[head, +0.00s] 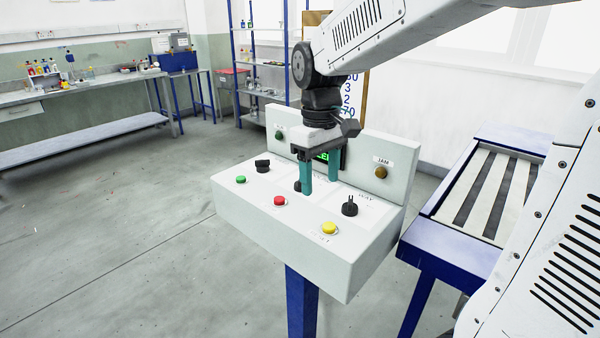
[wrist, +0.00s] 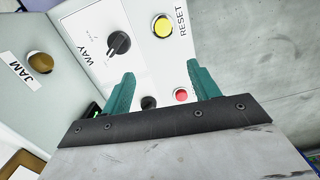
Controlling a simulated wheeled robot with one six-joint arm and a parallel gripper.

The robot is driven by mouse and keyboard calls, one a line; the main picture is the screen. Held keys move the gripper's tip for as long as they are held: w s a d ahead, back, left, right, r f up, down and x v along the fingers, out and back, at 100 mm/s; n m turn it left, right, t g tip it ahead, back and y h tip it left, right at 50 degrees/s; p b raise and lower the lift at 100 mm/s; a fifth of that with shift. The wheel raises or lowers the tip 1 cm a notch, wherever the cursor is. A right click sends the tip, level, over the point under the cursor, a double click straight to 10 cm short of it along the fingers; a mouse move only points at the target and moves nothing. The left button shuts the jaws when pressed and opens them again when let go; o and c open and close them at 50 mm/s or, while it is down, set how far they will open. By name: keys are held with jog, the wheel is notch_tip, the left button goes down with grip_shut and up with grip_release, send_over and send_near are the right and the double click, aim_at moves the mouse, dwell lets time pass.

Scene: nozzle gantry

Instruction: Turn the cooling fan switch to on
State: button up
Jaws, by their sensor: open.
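Several black knobs stand on a white control panel (head: 245,200): a left knob (head: 262,166), a middle knob (head: 298,186) partly behind a finger, and a right knob (head: 350,206). No fan label is readable, so I cannot tell which is the cooling fan switch. My gripper (head: 319,185) is open and empty, fingers pointing down over the panel's middle. In the wrist view, the right knob (wrist: 118,43) lies beyond the fingertips beside a label ending "WAY". The middle knob (wrist: 148,103) shows between the teal fingers, partly hidden by the gripper body.
The panel also has a green button (head: 241,180), a red button (head: 280,201) and a yellow RESET button (head: 329,228). Its upright back carries a JAM lamp (head: 381,172) and a green display (head: 322,157). A blue-framed conveyor (head: 485,190) stands at right.

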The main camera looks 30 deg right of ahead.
jog(key=w+n, duration=0.2)
jog(key=w, duration=0.2)
jog(key=w+r+n, duration=0.1)
jog(key=w, duration=0.3)
jog(key=w+d+n, duration=0.1)
jog(key=w+n, duration=0.1)
jog(key=w, duration=0.2)
jog(key=shift+d+r+n+t, duration=0.1)
jog(key=shift+r+n+t, duration=0.2)
jog(key=shift+t, duration=0.1)
jog(key=shift+r+n, duration=0.25)
jog(key=shift+n, duration=0.45)
notch_tip(320, 180, down, 8)
jog(key=c, duration=1)
